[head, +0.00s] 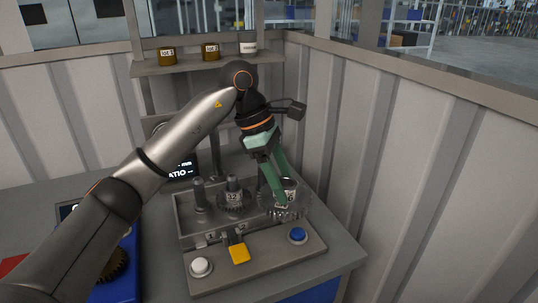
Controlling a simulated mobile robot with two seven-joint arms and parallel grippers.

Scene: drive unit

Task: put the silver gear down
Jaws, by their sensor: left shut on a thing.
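The silver gear (294,207) is at the right side of the drive unit (207,240), around or just above the right-hand shaft position. My left gripper (281,201) comes down from above with its green fingers shut on this gear. The fingers hide part of it, and I cannot tell whether it rests on the unit. A second gear (234,203) sits on the middle shaft, with a label reading 12. A bare post (199,194) stands at the left of the unit. My right gripper is not in view.
A white button (201,267), a yellow block (239,254) and a blue button (297,235) are on the unit's front. A blue tray (122,284) with a brass gear (114,266) lies at the left. Several jars stand on a shelf (205,65). Ribbed walls enclose the back and right.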

